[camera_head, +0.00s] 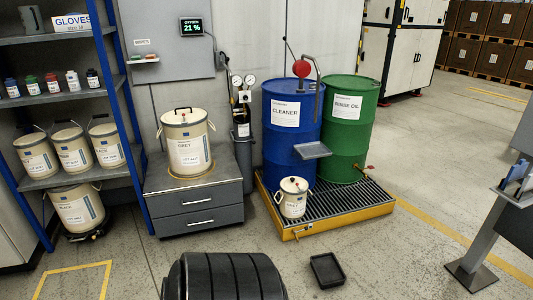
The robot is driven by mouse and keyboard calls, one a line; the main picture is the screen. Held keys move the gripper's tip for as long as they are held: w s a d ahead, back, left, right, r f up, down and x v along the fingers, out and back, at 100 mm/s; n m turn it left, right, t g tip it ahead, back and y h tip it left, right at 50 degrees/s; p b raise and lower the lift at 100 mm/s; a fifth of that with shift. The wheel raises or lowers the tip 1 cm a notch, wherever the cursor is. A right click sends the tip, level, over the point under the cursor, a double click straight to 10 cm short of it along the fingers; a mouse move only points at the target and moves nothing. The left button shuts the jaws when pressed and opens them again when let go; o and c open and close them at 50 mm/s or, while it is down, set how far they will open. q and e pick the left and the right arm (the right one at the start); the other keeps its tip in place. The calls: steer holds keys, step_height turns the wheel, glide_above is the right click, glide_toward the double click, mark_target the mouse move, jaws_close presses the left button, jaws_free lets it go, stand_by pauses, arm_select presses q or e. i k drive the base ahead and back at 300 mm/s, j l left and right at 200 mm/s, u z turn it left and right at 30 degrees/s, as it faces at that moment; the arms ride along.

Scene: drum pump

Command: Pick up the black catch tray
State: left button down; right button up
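The black catch tray (327,270) is a small, shallow, open rectangular tray. It lies on the concrete floor at the bottom of the head view, right of centre and in front of the yellow-edged drum pallet. It looks empty and stands apart from other things on the floor. Neither of my grippers shows in the head view.
The pallet (340,223) carries a blue CLEANER drum (285,151), a green RINSE OIL drum (343,157) and a small cream pail (293,205). A grey drawer cabinet (166,211) stands left. A grey stand (478,262) is at right. The floor right of the tray is clear.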

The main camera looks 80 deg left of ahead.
mark_target(329, 272)
steer(key=u, duration=1.8)
steer(key=i+l, duration=0.15)
steer(key=i, duration=0.2)
